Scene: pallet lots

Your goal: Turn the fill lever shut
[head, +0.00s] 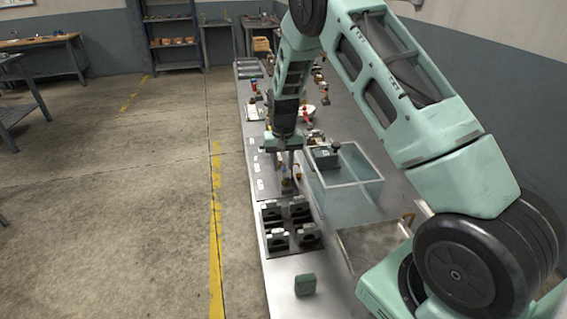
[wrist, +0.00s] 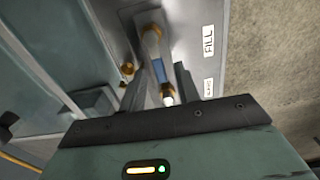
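The fill valve shows in the wrist view as a brass and pale pipe fitting (wrist: 152,42) beside a white FILL label (wrist: 209,40). Its lever (wrist: 160,72) has a blue part and a white tip, and points toward my gripper's palm. My gripper (wrist: 160,85) has its two dark fingers apart, one on each side of the lever, with gaps showing. Whether either finger touches the lever is unclear. In the head view my gripper (head: 287,168) points down over the bench's left part, largely hiding the valve.
A clear-walled tank (head: 350,190) stands right of my gripper. Black holders (head: 290,225) and a green block (head: 305,284) sit on the near bench. More fittings (head: 305,113) stand farther along. The floor left of the bench is clear.

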